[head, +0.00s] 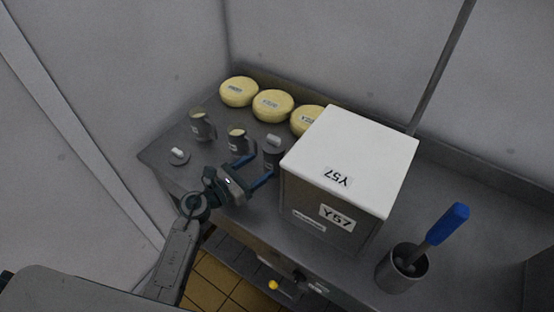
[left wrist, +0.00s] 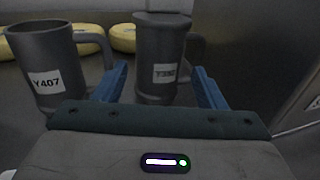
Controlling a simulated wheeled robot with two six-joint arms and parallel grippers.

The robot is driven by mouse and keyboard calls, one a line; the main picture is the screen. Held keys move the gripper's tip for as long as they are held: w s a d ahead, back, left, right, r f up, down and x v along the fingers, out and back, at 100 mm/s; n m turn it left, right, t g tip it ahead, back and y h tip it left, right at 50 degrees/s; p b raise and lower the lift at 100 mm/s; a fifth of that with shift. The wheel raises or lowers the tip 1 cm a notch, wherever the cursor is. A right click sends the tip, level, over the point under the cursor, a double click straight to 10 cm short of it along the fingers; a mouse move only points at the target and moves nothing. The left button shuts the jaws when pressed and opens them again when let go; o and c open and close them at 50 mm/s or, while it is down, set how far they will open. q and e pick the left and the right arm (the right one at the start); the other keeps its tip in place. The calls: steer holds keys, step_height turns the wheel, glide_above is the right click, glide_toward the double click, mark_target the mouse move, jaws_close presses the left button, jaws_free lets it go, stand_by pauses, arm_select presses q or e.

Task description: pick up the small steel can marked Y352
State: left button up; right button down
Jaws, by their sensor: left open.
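The small steel can marked Y352 (left wrist: 160,52) stands upright on the counter, dark grey, with a handle on its right and its top covered. Its label is small but looks like Y352. In the head view this can (head: 272,158) stands just left of the big white-topped box, with a pale piece on top. My left gripper (head: 260,170) is open and empty in front of it. In the left wrist view the blue fingers of the gripper (left wrist: 158,75) stand either side of the can's lower part, with the can beyond them. My right gripper is not in view.
A similar open can marked Y407 (left wrist: 45,75) stands left of it. Another can (head: 202,128) and a loose lid (head: 179,157) are farther left. Yellow cheeses (head: 273,106) line the back. The box marked Y57 (head: 345,165) stands close on the right. A steel pot (head: 388,276) holds a blue-handled tool.

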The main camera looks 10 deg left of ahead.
mark_target(266, 162)
arm_select(q)
steer(key=shift+x, duration=1.25)
steer(key=x, duration=0.1)
steer(key=p+x, duration=0.1)
steer(key=x, duration=0.1)
steer(key=p+x, duration=0.1)
steer(key=shift+w+f, duration=0.15)
steer(key=shift+f, duration=0.25)
steer(key=shift+w+d+f, duration=0.1)
steer(key=shift+w+d, duration=0.1)
steer(key=shift+d, duration=0.05)
steer(key=shift+c, duration=0.5)
steer(key=c, duration=1)
